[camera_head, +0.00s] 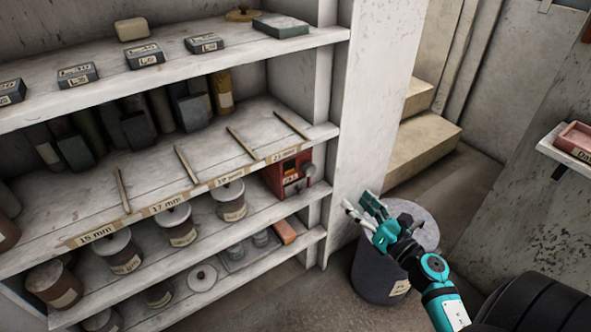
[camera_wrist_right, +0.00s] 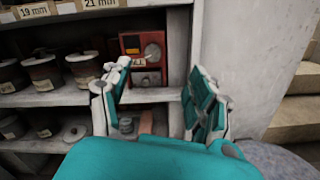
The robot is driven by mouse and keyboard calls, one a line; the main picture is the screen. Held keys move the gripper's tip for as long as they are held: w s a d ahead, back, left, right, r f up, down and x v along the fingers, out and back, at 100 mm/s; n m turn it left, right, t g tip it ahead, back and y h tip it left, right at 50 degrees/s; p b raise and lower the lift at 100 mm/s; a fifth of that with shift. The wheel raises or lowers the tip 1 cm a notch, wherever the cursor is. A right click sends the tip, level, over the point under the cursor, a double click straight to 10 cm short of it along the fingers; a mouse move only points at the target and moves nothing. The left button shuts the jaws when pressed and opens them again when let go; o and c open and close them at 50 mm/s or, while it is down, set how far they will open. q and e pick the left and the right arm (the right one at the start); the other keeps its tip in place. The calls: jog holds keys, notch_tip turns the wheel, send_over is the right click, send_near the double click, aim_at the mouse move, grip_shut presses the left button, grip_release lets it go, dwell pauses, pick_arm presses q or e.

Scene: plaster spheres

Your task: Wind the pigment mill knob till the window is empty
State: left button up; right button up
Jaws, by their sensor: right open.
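The pigment mill is a red box (camera_head: 287,178) at the right end of the middle shelf, under the 21 mm label. Its round grey knob (camera_head: 308,169) is on its right part, and a small dark window (camera_head: 291,179) with a pale label shows on its front. The right wrist view shows the mill (camera_wrist_right: 139,60) ahead, with its knob (camera_wrist_right: 152,51); the window's contents are too small to tell. My right gripper (camera_head: 358,204) is open and empty, in front of and right of the shelf, apart from the mill. My left gripper is out of view.
A dark drum (camera_head: 377,277) with a grey lid stands below my right gripper. Lidded pots (camera_head: 230,200) stand left of the mill. The white shelf end panel (camera_head: 345,130) rises right of it. A reddish block (camera_head: 284,232) lies on the shelf below.

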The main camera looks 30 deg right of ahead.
jog(key=f+n+g, duration=0.1)
jog(key=n, duration=0.2)
send_near(312, 172)
jog(key=shift+y, duration=0.3)
jog(key=w, duration=0.9)
jog(key=shift+w+a, duration=0.1)
jog(key=shift+a, duration=0.3)
jog(key=shift+w+a, duration=0.1)
jog(key=shift+w, duration=0.45)
jog(key=c, duration=1.2)
jog(key=shift+o, duration=0.2)
jog(key=shift+m+p, duration=0.3)
jog(key=shift+p, duration=0.05)
